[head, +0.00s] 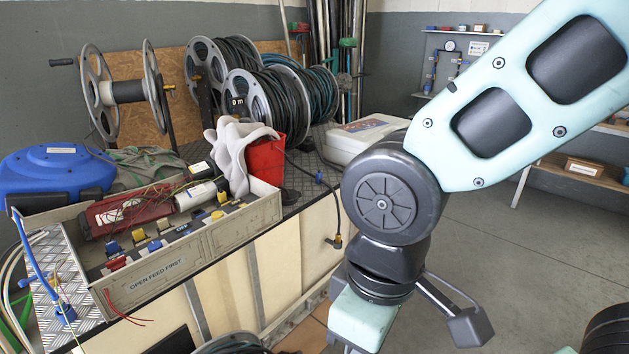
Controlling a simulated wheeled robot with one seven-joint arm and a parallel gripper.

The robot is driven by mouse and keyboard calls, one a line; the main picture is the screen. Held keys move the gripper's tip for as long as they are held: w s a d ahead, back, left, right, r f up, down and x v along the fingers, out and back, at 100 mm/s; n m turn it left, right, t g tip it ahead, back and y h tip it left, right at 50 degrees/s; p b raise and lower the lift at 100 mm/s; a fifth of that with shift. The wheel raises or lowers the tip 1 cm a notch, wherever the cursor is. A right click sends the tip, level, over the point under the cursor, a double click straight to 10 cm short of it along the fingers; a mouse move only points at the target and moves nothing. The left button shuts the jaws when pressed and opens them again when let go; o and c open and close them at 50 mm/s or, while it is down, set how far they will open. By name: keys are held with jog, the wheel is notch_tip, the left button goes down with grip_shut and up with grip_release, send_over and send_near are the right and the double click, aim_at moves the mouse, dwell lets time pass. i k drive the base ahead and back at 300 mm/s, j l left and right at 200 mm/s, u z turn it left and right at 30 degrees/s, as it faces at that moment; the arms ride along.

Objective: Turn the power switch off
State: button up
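No part in the head view can be made out for sure as the power switch. A grey panel box (205,250) marked "OPEN FEED FIRST" lies on the bench at the left. It holds small yellow, blue and red fittings (153,245), too small to tell whether one is a switch. A red unit (128,210) with wires and a pale cylinder (196,196) lie behind them. My arm comes in from the upper right and bends down right of the bench.
A blue reel housing (55,172) is at the far left. Several hose reels (265,105) stand at the back. A red bucket (266,160) with a pale cloth (235,148) and a white case (352,138) are on the bench. Open floor (530,260) lies to the right.

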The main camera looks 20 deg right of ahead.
aim_at(118, 262)
jog(key=i+j+u, duration=0.1)
jog(key=u, duration=0.35)
jog(key=i+u, duration=0.3)
jog(key=u, duration=0.15)
jog(key=i+u, duration=0.2)
jog(key=u, duration=0.25)
